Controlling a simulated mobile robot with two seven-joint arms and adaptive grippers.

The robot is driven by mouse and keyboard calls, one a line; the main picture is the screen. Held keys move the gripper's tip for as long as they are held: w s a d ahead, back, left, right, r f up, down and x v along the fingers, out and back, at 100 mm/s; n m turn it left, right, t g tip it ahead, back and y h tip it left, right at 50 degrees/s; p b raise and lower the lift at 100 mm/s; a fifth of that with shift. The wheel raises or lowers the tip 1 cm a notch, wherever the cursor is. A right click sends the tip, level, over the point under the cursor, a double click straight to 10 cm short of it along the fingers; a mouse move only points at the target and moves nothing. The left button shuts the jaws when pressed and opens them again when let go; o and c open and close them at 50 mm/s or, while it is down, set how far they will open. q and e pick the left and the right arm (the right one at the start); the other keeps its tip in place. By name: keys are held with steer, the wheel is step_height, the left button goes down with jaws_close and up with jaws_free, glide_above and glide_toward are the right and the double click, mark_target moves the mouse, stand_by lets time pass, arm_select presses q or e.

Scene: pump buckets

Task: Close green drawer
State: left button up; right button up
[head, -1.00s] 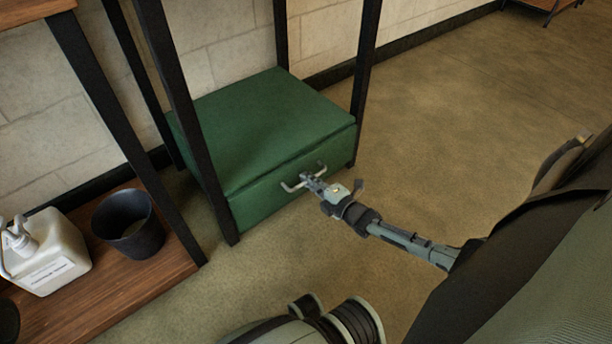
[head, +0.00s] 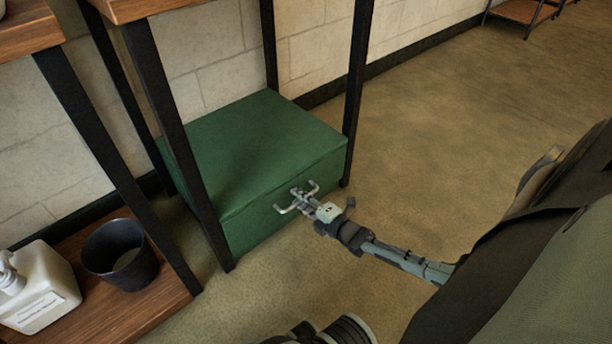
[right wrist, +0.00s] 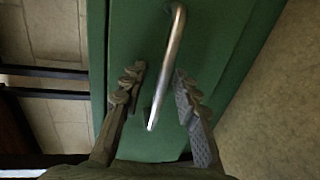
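The green drawer (head: 262,150) is a low green box between black legs, with a flat top and a front facing my right arm. I see no open gap at its front, but cannot tell if it is fully in. Its silver bar handle (head: 285,209) is on the front face. My right gripper (head: 298,196) is at the handle. In the right wrist view, the gripper (right wrist: 158,74) has its fingers apart, one on each side of the handle (right wrist: 175,45), with space visible around the bar. My left gripper is not in view.
A white pump bottle (head: 38,288) and a black bucket (head: 120,254) stand on a low wooden shelf (head: 155,300) at left. Black table legs (head: 183,150) flank the drawer, and a wall is behind. The floor (head: 430,120) to the right is clear.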

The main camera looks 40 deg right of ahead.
steer(key=v, duration=1.1)
steer(key=shift+s, duration=0.4)
steer(key=shift+d, duration=0.1)
